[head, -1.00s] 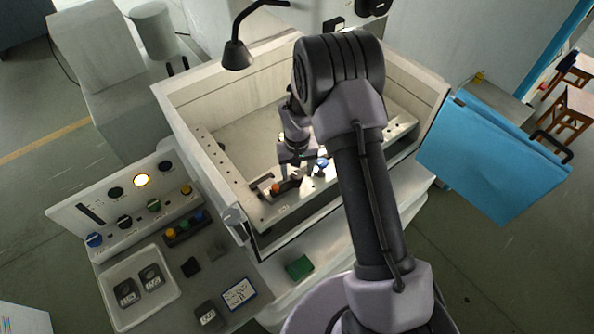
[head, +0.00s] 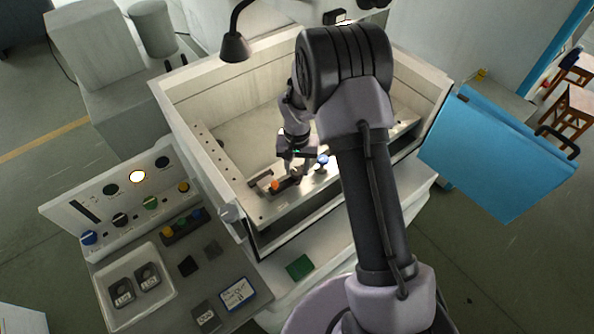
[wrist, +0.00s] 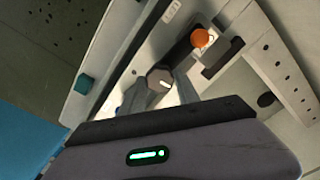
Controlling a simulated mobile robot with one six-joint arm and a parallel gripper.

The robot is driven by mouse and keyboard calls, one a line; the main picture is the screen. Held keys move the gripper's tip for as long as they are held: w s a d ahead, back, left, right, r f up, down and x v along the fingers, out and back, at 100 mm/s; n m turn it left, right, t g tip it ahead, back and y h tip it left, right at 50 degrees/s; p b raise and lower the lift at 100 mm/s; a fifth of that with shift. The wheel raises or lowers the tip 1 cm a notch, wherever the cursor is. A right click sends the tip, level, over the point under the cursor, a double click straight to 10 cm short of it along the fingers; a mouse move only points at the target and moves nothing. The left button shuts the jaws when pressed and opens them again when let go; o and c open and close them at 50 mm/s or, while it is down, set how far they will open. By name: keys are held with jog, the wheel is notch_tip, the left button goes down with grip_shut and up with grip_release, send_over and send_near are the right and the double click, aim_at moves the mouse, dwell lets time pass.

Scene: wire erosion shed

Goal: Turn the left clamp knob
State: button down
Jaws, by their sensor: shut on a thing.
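The left clamp knob (wrist: 159,80) is grey and faceted with a white line on its face, seen in the wrist view. My gripper (wrist: 158,88) is shut on it, with one finger on each side. In the head view my gripper (head: 296,168) reaches down inside the machine tank, and the knob under it is mostly hidden. An orange knob (wrist: 200,38) stands beside the clamp knob, and it also shows in the head view (head: 274,186). A blue knob (head: 323,159) is to the right of my gripper.
The tank's pale walls (head: 200,85) surround my gripper. A black lamp (head: 235,47) hangs over the back left. A control panel (head: 100,212) and a tray (head: 168,292) are at left. A blue door (head: 490,155) stands open at right.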

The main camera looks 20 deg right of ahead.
aim_at(297, 171)
jog(key=m+b, duration=0.3)
jog(key=m, duration=0.1)
jog(key=shift+m, duration=0.3)
jog(key=shift+m+b, duration=0.3)
jog(key=shift+b, duration=0.1)
jog(key=c, duration=0.9)
grip_release()
notch_tip(297, 171, up, 18)
jog(key=p, duration=0.2)
jog(key=shift+f, duration=0.25)
